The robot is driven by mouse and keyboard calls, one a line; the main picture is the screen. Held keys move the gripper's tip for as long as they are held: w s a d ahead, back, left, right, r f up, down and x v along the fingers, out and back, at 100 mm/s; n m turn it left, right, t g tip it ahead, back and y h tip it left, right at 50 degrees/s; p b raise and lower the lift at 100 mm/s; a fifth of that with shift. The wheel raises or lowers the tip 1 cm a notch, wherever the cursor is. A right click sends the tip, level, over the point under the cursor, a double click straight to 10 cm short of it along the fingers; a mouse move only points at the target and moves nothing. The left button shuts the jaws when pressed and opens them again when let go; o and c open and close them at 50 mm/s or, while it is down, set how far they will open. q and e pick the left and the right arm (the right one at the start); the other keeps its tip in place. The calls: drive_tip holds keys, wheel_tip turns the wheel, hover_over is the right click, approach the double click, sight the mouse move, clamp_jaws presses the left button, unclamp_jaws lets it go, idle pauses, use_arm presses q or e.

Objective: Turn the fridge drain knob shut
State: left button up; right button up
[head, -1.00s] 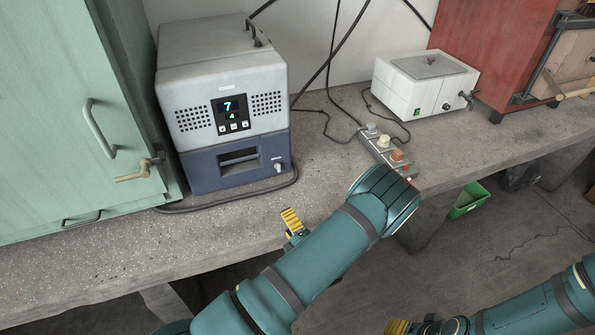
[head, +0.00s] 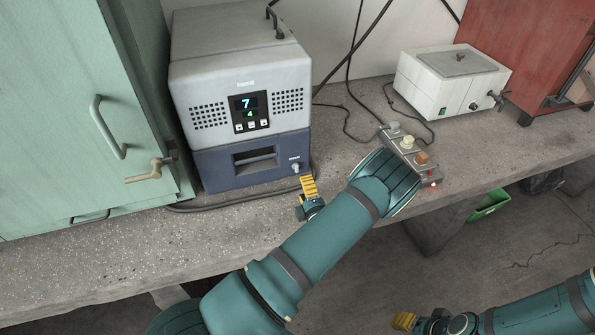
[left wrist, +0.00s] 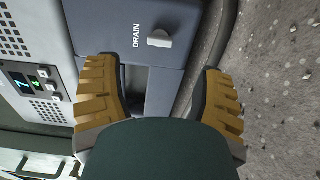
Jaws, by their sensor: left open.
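The drain knob (head: 296,167) is a small pale knob at the lower right of the blue front of the grey and blue fridge box (head: 240,75). In the left wrist view the knob (left wrist: 159,39) sits beside the printed word DRAIN, ahead of my fingertips and between their lines. My left gripper (head: 309,187) is close in front of the knob, slightly below it in the head view. Its yellow-padded fingers are apart and empty in the left wrist view (left wrist: 158,78). My right gripper (head: 403,320) is low in the head view, away from the bench; its opening is unclear.
A green cabinet (head: 60,100) with a brass lever (head: 150,171) stands left of the fridge. A control strip (head: 412,155) lies near my left forearm. A white box (head: 450,85) stands further right. A dark cable (head: 235,202) runs along the fridge base.

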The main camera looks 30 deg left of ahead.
sight(297, 169)
use_arm(q)
drive_tip(key=b+x, duration=0.1)
drive_tip(key=x, duration=0.7)
drive_tip(key=c, duration=1.2)
